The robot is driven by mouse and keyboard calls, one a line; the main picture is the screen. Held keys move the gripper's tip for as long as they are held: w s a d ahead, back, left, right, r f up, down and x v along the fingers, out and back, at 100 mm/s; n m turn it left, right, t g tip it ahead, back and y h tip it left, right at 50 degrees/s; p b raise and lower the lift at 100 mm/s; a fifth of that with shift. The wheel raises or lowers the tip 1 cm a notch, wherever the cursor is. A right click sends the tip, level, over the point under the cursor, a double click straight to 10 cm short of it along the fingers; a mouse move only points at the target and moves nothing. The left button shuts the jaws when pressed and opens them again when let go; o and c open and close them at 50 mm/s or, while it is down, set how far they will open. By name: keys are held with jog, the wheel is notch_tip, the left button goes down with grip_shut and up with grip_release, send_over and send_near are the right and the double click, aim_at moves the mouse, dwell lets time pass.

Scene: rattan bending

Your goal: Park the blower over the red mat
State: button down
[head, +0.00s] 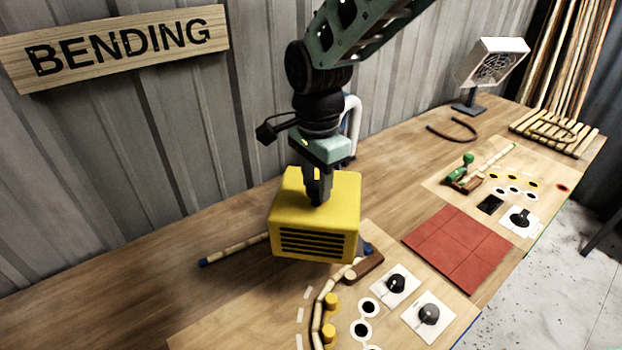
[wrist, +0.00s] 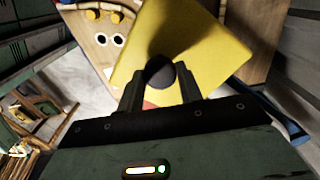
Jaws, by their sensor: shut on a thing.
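The blower is a yellow box (head: 316,218) with dark slots on its front, in the middle of the head view. My gripper (head: 318,192) is above it, shut on a dark knob on its top. In the wrist view the yellow box (wrist: 190,45) fills the upper middle, and my gripper (wrist: 160,80) has its two fingers on either side of the dark round knob. The box hides part of the bench under it, and I cannot tell its exact height. The red mat (head: 458,247) lies flat and bare on the bench, to the right of the box.
Left of the mat stands a bending board with a curved cane (head: 318,310), yellow pegs (head: 330,331) and black knobs (head: 396,283). Right of it is a second board with a green clamp (head: 460,167). A white fan heater (head: 492,62) stands at the back. A cane (head: 235,249) lies left of the box.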

jog(key=d+n+b, duration=0.4)
jog(key=d+n, duration=0.1)
jog(key=d, duration=2)
jog(key=w+d+n, duration=0.1)
jog(key=w+d, duration=0.2)
jog(key=d, duration=0.3)
jog(key=w+d+n, duration=0.1)
jog(key=w+d, duration=0.1)
jog(key=d, duration=0.5)
jog(key=w+d+n+p, duration=0.1)
jog(key=w+d+n, duration=0.1)
jog(key=d, duration=0.4)
jog(key=shift+w+d, duration=0.2)
jog(key=shift+w, duration=0.65)
jog(key=c, duration=0.9)
grip_release()
jog(key=shift+r, duration=0.1)
notch_tip(320, 180, up, 17)
jog(key=b, duration=0.3)
jog(key=shift+r, duration=0.15)
jog(key=shift+a, duration=0.1)
